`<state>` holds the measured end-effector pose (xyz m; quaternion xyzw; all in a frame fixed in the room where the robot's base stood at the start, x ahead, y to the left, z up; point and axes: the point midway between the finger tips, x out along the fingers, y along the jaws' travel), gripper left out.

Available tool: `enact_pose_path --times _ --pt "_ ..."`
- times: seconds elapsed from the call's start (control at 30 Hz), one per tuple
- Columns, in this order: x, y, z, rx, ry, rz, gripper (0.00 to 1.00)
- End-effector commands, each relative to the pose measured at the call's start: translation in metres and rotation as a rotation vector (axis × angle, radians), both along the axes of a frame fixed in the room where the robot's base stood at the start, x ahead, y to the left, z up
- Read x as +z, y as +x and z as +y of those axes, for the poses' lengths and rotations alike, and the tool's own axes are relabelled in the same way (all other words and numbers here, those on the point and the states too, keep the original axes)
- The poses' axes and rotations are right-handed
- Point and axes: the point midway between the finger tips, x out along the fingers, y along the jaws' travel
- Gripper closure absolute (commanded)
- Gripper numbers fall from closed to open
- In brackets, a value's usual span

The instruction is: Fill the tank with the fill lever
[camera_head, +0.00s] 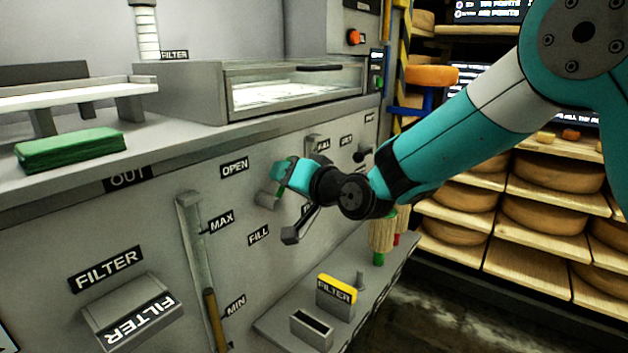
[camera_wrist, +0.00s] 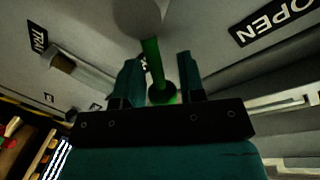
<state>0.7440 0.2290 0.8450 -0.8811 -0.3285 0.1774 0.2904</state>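In the wrist view my gripper's teal fingers (camera_wrist: 158,82) are apart, one on each side of the rod, with gaps visible. The tank gauge (camera_head: 194,240) is a vertical tube marked MAX and MIN. Its brown column (camera_head: 214,318) stands low, near MIN. My gripper hides part of the lever.
A shelf (camera_head: 345,320) with a yellow-topped FILTER block (camera_head: 337,290) juts out below my arm. A glass-sided tray (camera_head: 297,92) and a green block (camera_head: 70,148) stand on the counter above. Cheese wheels (camera_head: 556,172) fill racks at the right.

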Motion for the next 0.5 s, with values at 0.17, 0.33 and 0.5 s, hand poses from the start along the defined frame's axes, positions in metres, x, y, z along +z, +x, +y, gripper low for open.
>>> enact_pose_path --times 0.17,0.33,0.5 --pt "0.004 -0.021 -0.022 -0.005 0.002 0.001 0.63" --pt "0.009 -0.052 -0.055 -0.009 0.001 0.0 0.63" --pt "0.014 -0.083 -0.084 -0.011 0.003 -0.001 0.63"
